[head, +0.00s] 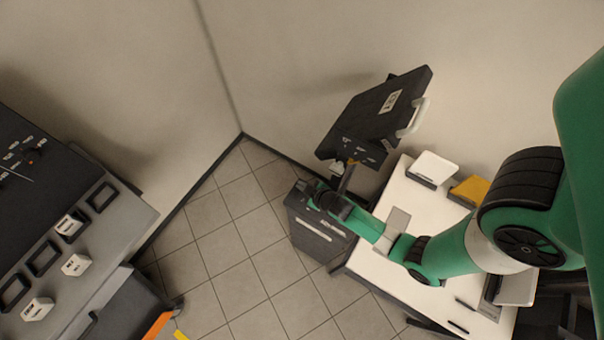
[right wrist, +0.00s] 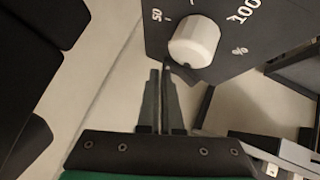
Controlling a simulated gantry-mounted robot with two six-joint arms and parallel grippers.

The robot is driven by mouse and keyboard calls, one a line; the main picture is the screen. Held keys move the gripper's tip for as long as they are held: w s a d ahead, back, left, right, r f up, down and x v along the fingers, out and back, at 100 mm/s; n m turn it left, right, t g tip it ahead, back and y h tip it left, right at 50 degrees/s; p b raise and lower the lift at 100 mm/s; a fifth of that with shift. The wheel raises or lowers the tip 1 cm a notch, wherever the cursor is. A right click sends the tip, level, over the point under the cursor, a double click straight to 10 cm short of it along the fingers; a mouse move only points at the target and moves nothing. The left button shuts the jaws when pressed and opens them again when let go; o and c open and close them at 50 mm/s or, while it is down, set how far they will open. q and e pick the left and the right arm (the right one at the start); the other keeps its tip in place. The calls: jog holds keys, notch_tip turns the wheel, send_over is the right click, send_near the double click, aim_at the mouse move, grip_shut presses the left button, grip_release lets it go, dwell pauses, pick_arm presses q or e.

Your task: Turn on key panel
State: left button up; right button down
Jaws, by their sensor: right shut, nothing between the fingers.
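A dark panel box (head: 375,115) with a white label and a pale handle on its side stands tilted near the back wall in the head view. The label is too small to read surely. In the right wrist view a dark panel face (right wrist: 225,72) carries a white round dial (right wrist: 194,41) with the marks 50, 100 and %. My right gripper (right wrist: 163,72) is shut and empty, with its fingertips just below the dial, by the panel's lower edge. I cannot tell whether they touch it. My left gripper is not in view.
A white table (head: 360,265) stands under my right arm, with a white block (head: 434,166) and a yellow block (head: 470,189). A dark cabinet (head: 318,232) is beside it. A large console (head: 95,255) with several sockets and white blocks fills the left. Tiled floor between is open.

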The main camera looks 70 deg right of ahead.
jog(key=shift+a, duration=0.15)
jog(key=shift+w+a+r, duration=0.2)
jog(key=shift+a, duration=0.45)
jog(key=r+p, duration=0.4)
jog(key=r, duration=0.1)
jog(key=shift+s+r+p, duration=0.15)
jog(key=shift+s+p, duration=0.15)
jog(key=s+d+p+v, duration=0.1)
jog(key=v, duration=0.7)
jog(key=shift+d+r, duration=0.25)
jog(key=shift+r, duration=0.05)
jog(key=shift+s, duration=0.1)
